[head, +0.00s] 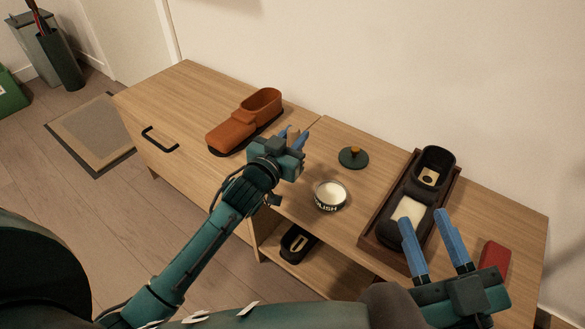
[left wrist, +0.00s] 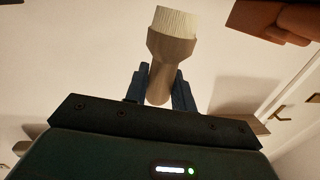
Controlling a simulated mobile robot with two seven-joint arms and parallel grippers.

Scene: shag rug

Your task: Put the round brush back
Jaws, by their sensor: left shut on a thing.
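My left gripper (head: 293,138) is above the wooden cabinet top, beside the brown shoe. It is shut on the round brush (left wrist: 170,52), which has a tan handle and pale bristles in the left wrist view. The bristle end points away from the jaws. In the head view the brush is mostly hidden by the gripper. An open round tin (head: 330,204) with pale contents and dark lettering stands on the cabinet, right of and nearer than the left gripper. My right gripper (head: 425,218) is open and empty, its blue fingers apart at the tray's near right.
A brown shoe (head: 232,134) stands at the left. A green lid (head: 353,159) with a wooden knob lies behind the tin. A wooden tray (head: 372,236) holds a dark shoe (head: 433,168). A red block (head: 494,257) lies far right. Another dark shoe (head: 292,247) sits on the shelf below.

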